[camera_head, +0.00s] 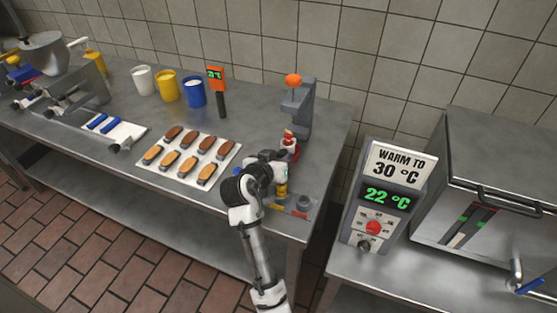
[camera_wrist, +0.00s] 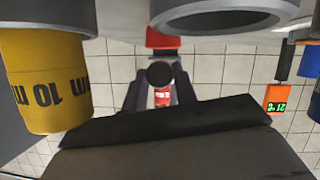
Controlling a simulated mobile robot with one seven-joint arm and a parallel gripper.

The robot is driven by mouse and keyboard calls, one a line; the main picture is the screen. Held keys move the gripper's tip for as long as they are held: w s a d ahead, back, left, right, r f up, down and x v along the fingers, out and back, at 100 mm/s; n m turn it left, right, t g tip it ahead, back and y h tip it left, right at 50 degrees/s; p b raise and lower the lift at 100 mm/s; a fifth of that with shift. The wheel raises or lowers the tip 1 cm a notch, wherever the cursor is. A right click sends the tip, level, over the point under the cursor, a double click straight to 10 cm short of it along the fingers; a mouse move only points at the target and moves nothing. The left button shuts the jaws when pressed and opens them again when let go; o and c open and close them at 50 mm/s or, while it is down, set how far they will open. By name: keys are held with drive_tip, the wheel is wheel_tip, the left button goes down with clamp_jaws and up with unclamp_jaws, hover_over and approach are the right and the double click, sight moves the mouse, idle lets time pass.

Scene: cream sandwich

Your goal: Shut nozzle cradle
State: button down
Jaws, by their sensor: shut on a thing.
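My gripper (camera_head: 281,176) is over the right end of the steel table in the head view, just in front of the grey stand (camera_head: 303,112) with the orange knob. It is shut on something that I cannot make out. A yellow cylinder (camera_head: 281,189) shows directly below it. In the wrist view, a yellow cylinder marked 10 mm (camera_wrist: 42,85) is close at left, its lettering upside down. A grey ring (camera_wrist: 222,22) is at the top. A dark slab (camera_wrist: 165,135) fills the lower part. I cannot tell which part is the nozzle cradle.
A small red and white piece (camera_head: 290,147) is at the stand's foot. A tray of buns (camera_head: 226,165) lies to the left. White (camera_head: 143,79), yellow (camera_head: 166,86) and blue (camera_head: 194,93) cups and an orange thermometer (camera_head: 217,82) stand behind. A heater panel (camera_head: 388,195) is at right.

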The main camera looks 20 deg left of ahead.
drive_tip(key=c, duration=1.1)
unclamp_jaws()
drive_tip(key=shift+s+a+r, duration=0.1)
drive_tip(key=shift+s+r, duration=0.05)
drive_tip(key=shift+s, duration=0.3)
drive_tip(key=b+v, duration=0.3)
drive_tip(key=v, duration=1)
